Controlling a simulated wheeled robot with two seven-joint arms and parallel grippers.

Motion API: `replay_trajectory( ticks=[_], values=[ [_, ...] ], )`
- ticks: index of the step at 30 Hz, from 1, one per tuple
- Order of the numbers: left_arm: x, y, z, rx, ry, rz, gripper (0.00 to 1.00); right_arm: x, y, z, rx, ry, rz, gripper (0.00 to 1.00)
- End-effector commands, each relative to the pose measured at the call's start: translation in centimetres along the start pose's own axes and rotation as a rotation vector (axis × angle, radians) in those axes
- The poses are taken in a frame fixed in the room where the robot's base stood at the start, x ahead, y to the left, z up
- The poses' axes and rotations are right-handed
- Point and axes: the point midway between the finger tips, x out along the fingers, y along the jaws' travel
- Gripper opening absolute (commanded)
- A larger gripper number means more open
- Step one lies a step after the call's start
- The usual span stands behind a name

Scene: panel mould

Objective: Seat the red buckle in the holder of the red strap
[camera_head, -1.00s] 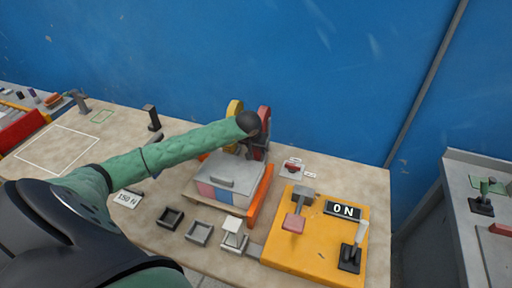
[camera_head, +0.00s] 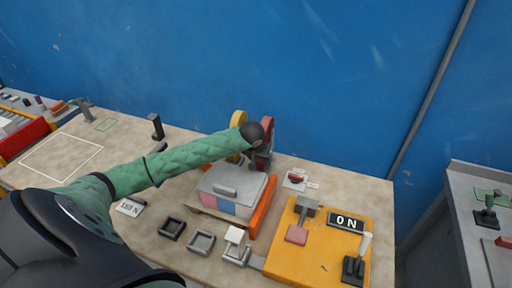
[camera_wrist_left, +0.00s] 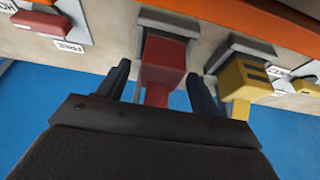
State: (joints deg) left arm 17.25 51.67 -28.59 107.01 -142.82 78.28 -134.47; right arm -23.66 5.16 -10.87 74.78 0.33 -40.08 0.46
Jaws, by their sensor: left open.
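The red buckle (camera_wrist_left: 163,62) is a red block with a narrower red tongue, against a grey holder (camera_wrist_left: 165,22) in the left wrist view. I cannot tell whether it is seated. My left gripper (camera_wrist_left: 158,80) is open, with one dark finger on each side of the red piece; contact is unclear. In the head view the red strap part (camera_head: 267,130) stands upright at the back of the table, and my left gripper (camera_head: 259,148) is beside it, mostly hidden by its wrist. My right gripper is out of view.
A yellow buckle (camera_wrist_left: 245,78) and its holder stand close beside the red one. A lidded grey box (camera_head: 232,182) is in front. A yellow panel (camera_head: 330,262) with a lever and an "0 N" display (camera_head: 346,222) is at right. A small red switch (camera_head: 296,178) sits behind it.

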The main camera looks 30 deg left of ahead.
Motion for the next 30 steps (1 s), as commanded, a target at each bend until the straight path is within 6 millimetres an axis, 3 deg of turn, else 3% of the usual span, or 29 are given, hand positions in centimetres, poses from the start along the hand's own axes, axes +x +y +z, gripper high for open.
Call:
replay_trajectory(
  ticks=[2,5,7,9,24,30],
  values=[
    [-0.6,-0.1,-0.1,0.002,0.003,-0.001,0.65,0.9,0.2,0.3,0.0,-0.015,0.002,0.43],
    [-1.3,-0.1,-0.1,0.002,0.004,0.0,0.65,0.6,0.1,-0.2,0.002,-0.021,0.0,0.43],
    [-2.0,0.0,-0.1,0.001,0.003,0.0,0.65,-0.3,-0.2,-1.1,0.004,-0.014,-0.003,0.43],
    [-2.8,-0.1,-0.1,0.002,0.003,-0.002,0.65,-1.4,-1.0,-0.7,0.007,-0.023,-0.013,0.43],
    [-10.4,-0.1,0.0,0.001,0.003,-0.001,0.65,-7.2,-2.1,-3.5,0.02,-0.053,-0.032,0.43],
    [-11.8,0.0,0.0,0.001,0.001,0.0,0.65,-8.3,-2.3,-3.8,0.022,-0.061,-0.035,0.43]
  ],
)
